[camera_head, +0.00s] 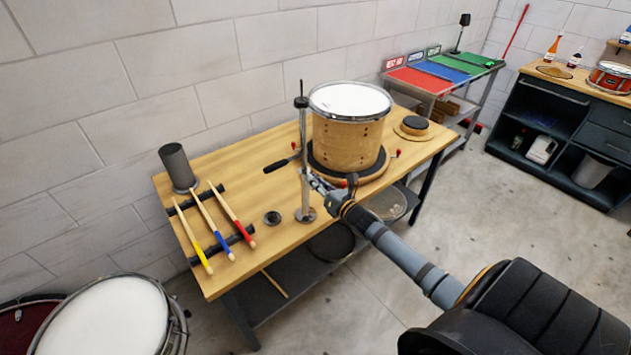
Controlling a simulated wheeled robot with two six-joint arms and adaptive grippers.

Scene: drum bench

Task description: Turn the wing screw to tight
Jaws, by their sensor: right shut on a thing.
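A thin metal stand pole (303,140) rises upright from a round base (305,214) near the front edge of the wooden bench (220,262). My right gripper (308,178) reaches in from the right and is shut at the lower middle of the pole. The wing screw is not clear to see; it seems to be between the fingertips, where the gripper hides it. I cannot tell how far it is turned. My left gripper is not in view.
A wooden drum (348,142) stands on a round base just behind my right gripper. A black handle (276,166) sticks out left of the pole. Drumsticks (222,206) lie on a rack, with a dark grey cylinder (177,167) behind. The bench's right front is clear.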

